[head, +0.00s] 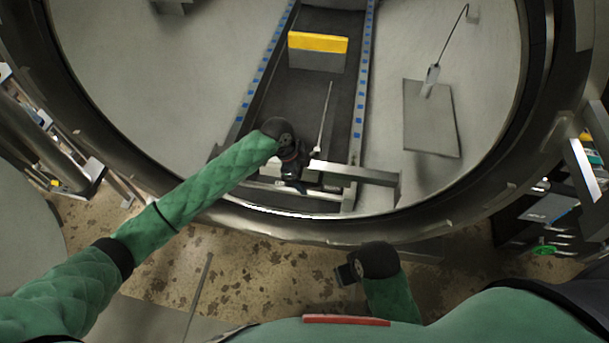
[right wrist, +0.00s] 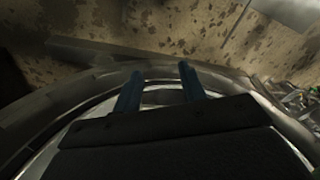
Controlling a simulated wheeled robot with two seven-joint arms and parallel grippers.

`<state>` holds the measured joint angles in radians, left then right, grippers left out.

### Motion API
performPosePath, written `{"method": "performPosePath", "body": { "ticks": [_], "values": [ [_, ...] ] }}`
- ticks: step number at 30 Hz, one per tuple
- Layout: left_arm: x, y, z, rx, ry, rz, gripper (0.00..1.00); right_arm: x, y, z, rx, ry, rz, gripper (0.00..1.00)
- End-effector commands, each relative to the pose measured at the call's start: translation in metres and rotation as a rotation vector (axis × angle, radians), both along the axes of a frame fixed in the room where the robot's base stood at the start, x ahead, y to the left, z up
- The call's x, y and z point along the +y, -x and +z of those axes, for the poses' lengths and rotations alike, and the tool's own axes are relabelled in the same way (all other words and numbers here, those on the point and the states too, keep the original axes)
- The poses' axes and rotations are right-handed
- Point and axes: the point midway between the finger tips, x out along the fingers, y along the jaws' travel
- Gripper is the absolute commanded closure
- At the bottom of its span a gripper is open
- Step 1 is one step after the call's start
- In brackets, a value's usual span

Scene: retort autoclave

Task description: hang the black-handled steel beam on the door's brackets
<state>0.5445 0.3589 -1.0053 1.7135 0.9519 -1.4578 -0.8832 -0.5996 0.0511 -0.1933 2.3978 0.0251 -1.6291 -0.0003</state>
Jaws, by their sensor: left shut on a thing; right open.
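The steel beam (head: 358,172) lies crosswise at the near end of the rail track, just inside the round vessel opening. My left gripper (head: 299,168) is at the beam's left part and is shut; my gripper and wrist cover the black handle there. I cannot tell whether the beam rests on the rails or hangs just above them. My right gripper (head: 347,270) is low in front of the vessel rim, apart from the beam. In the right wrist view its two fingers (right wrist: 160,88) are spread and empty. The door's brackets cannot be made out clearly.
A yellow-topped grey block (head: 317,50) stands between the rails farther in. A thin rod (head: 325,118) rises near the beam. A flat grey plate (head: 430,118) with a cabled probe lies to the right. The vessel's steel rim (head: 480,207) curves between me and the interior. Steel framework (head: 70,150) stands left.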

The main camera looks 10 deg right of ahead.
Motion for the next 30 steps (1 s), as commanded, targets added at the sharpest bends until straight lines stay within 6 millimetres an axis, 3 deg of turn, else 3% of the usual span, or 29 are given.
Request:
{"method": "performPosePath", "body": {
  "ticks": [6,30],
  "values": [
    [-0.001,-0.001,0.016,-0.002,0.002,0.0,0.92,-0.007,0.0,-0.001,0.024,0.019,-0.008,0.59],
    [-0.001,-0.001,0.027,-0.002,0.002,0.0,0.92,-0.005,-0.008,-0.046,0.027,0.025,-0.008,0.59]
  ]
}}
